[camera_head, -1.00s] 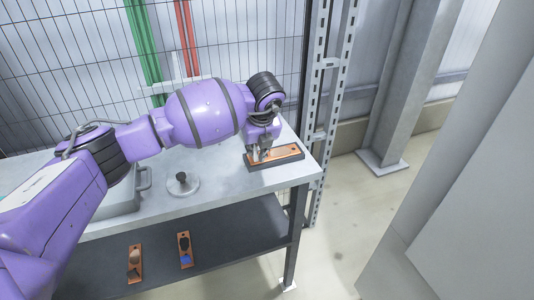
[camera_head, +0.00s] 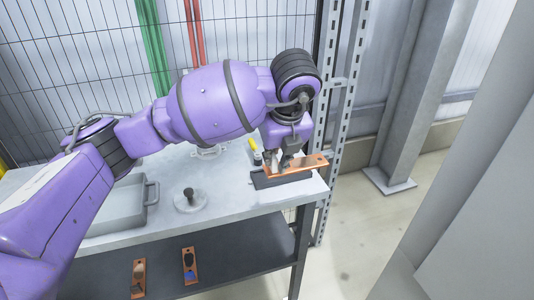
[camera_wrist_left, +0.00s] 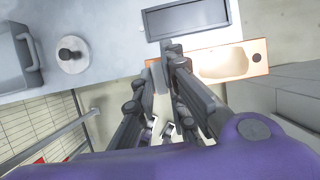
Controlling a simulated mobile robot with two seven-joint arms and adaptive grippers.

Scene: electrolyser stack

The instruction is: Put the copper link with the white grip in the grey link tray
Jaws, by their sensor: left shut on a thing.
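My left gripper (camera_head: 283,163) is shut on a copper link (camera_head: 308,163) and holds it just above a dark rectangular holder (camera_head: 262,181) near the table's right end. In the left wrist view the bar (camera_wrist_left: 255,56) sticks out to the right of the fingertips (camera_wrist_left: 163,68), beside the dark-rimmed holder (camera_wrist_left: 188,18). The fingers mostly hide the link's grip, so its colour is not clear. A grey tray with a handle (camera_head: 151,188), partly behind my arm, stands at the table's left; it also shows in the left wrist view (camera_wrist_left: 14,66). My right gripper is not in view.
A round pale disc with a dark knob (camera_head: 190,198) stands between tray and holder. A small yellow and black item (camera_head: 254,150) is behind the holder. Two more copper links (camera_head: 138,279) (camera_head: 190,264) lie on the lower shelf. Wire mesh and a perforated post (camera_head: 341,110) are behind.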

